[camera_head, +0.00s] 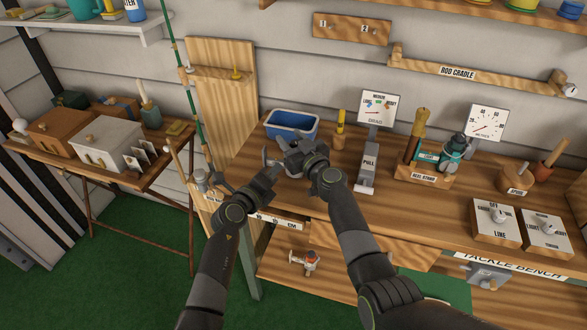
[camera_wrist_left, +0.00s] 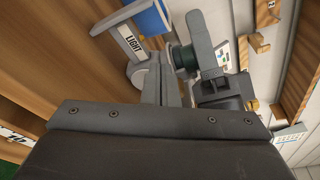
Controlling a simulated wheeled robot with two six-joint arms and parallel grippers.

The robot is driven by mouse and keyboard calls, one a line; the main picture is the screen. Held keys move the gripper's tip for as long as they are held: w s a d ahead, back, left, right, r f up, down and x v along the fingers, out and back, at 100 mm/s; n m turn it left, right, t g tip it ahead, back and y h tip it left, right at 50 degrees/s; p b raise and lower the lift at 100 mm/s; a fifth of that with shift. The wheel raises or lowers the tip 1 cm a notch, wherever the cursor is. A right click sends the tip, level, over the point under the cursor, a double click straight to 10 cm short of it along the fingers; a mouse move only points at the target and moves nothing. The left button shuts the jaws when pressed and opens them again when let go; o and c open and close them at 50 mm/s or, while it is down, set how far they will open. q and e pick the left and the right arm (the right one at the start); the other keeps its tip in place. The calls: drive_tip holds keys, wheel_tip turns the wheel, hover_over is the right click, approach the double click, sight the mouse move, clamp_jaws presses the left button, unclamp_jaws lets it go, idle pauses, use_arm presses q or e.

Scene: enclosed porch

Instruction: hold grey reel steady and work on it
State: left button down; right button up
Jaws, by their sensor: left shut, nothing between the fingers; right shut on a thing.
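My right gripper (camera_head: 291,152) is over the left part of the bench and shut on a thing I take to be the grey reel. The reel is mostly hidden by the grippers in the head view. In the left wrist view a round part of the reel (camera_wrist_left: 184,60), dark green and grey, shows against the right gripper's finger. My left gripper (camera_head: 271,165) is shut and empty, close beside and below the right one. Whether it touches the reel I cannot tell. Its light grey fingers (camera_wrist_left: 163,88) show in the left wrist view.
A blue tub (camera_head: 292,121) stands just behind the grippers. A pull gauge (camera_head: 369,170) and a reel stand (camera_head: 423,177) are to the right on the bench (camera_head: 400,212). A green rod (camera_head: 184,85) rises at the left. A small reel (camera_head: 305,262) lies on the lower shelf.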

use_arm(q)
drive_tip(key=shift+s+d+r, duration=0.1)
drive_tip(key=shift+d+r, duration=0.3)
drive_tip(key=shift+d+r, duration=0.1)
idle(0.4)
drive_tip(key=shift+r, duration=0.1)
drive_tip(key=shift+a+r, duration=0.2)
drive_tip(key=shift+a, duration=0.05)
drive_tip(key=shift+s+a, duration=0.25)
drive_tip(key=shift+s, duration=0.7)
drive_tip(key=shift+s+a, duration=0.3)
drive_tip(key=shift+s, duration=0.65)
drive_tip(key=shift+s+a, duration=0.25)
drive_tip(key=shift+s, duration=0.7)
drive_tip(key=shift+w+a+f, duration=0.1)
drive_tip(key=shift+w+f, duration=0.5)
drive_tip(key=shift+w, duration=0.5)
drive_tip(key=shift+w+a+f, duration=0.15)
drive_tip(key=shift+w+f, duration=0.4)
drive_tip(key=shift+w, duration=0.5)
drive_tip(key=shift+w+a+f, duration=0.1)
drive_tip(key=shift+w+f, duration=0.5)
drive_tip(key=shift+w, duration=0.5)
